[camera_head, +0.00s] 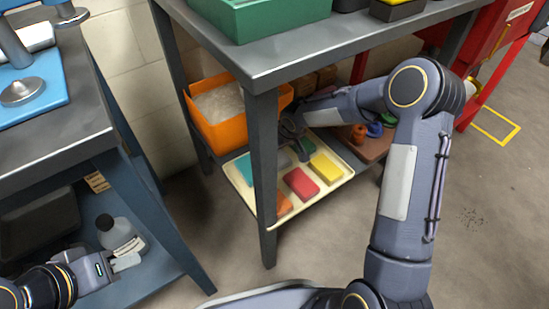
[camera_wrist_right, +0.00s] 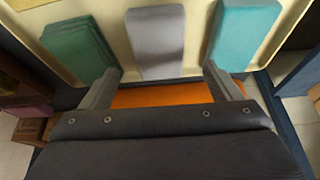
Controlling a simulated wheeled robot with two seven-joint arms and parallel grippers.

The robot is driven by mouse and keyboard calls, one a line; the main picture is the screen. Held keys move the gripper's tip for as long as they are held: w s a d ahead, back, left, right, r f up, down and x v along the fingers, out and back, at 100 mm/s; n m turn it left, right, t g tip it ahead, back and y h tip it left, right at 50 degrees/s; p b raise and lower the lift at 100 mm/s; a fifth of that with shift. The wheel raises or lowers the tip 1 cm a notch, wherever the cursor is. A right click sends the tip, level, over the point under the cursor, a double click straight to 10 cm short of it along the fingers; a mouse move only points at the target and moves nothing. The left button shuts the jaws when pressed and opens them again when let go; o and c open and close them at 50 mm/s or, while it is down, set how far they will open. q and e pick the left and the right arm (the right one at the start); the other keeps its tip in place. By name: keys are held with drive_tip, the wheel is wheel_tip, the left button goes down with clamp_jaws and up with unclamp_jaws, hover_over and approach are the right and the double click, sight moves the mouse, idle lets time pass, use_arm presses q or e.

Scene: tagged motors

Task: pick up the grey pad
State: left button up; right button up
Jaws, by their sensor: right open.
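The grey pad (camera_wrist_right: 157,42) lies on a cream tray (camera_wrist_right: 198,20) between a green pad (camera_wrist_right: 80,48) and a teal pad (camera_wrist_right: 243,35) in the right wrist view. My right gripper (camera_wrist_right: 160,82) is open and empty, its fingers spread wider than the grey pad and just short of its near end. In the head view my right gripper (camera_head: 291,130) is over the back of the tray, partly hidden under the table; the grey pad is mostly hidden there. My left gripper (camera_head: 126,262) is at the lower left, far from the pads; its opening is unclear.
The tray also holds red (camera_head: 301,184), yellow (camera_head: 326,168) and orange pads. A table leg (camera_head: 264,170) stands in front of it. An orange bin (camera_head: 215,112) stands behind it. A bottle (camera_head: 117,234) stands on the left bench's shelf near my left gripper.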

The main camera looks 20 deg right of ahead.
drive_tip(key=b+x, duration=0.2)
drive_tip(key=x, duration=0.2)
drive_tip(key=shift+f, duration=0.35)
drive_tip(key=shift+d+r, duration=0.1)
drive_tip(key=c, duration=1.1)
drive_tip(key=shift+r, duration=0.1)
drive_tip(key=shift+r+p, duration=0.3)
drive_tip(key=shift+r, duration=0.3)
wheel_tip(320, 180, up, 3)
drive_tip(key=shift+s+f+p, duration=0.15)
drive_tip(key=shift+f+p, duration=0.05)
drive_tip(key=shift+p, duration=0.4)
drive_tip(key=s+r+p, duration=0.1)
drive_tip(key=s+r, duration=0.2)
drive_tip(key=s, duration=0.1)
drive_tip(key=s+r+p, duration=0.1)
drive_tip(key=s+r, duration=0.2)
drive_tip(key=s, duration=0.2)
drive_tip(key=s+a+r+p, duration=0.1)
drive_tip(key=s+r+p, duration=0.1)
drive_tip(key=s, duration=0.3)
drive_tip(key=shift+r, duration=0.5)
